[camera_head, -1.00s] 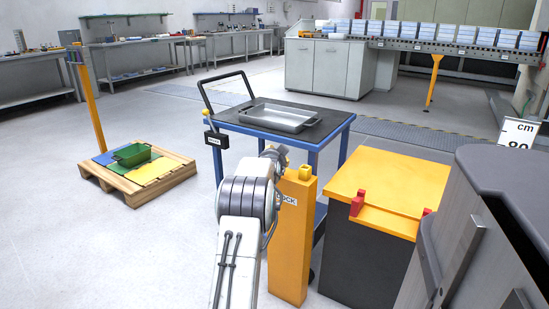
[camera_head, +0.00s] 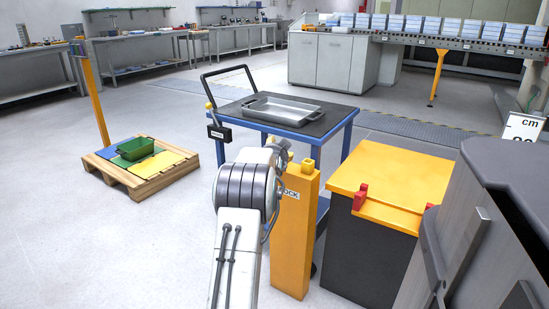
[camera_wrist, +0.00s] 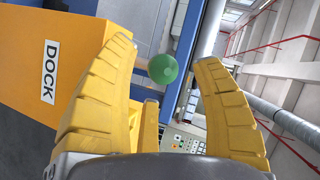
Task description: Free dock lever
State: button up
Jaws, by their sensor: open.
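The yellow dock post (camera_head: 294,240) stands upright in front of the blue cart (camera_head: 337,128), its DOCK label partly hidden by my arm. In the wrist view the yellow dock body (camera_wrist: 50,45) with its DOCK label fills the left side. A round green knob (camera_wrist: 163,69) shows between my gripper's fingers; I cannot tell how deep between them it lies. My gripper (camera_wrist: 166,50) is open, with one yellow finger on each side of the knob and visible gaps. In the head view my arm hides most of the gripper, and the green knob is not visible.
The cart carries a grey metal tray (camera_head: 252,111). A yellow-topped dark box (camera_head: 399,180) with red blocks stands right of the post. A grey cabinet (camera_head: 500,165) fills the right edge. A pallet (camera_head: 152,182) with a green bin (camera_head: 136,148) is at left on open floor.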

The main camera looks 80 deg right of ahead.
jog(key=v, duration=0.9)
jog(key=shift+a, duration=0.2)
dwell(0.6)
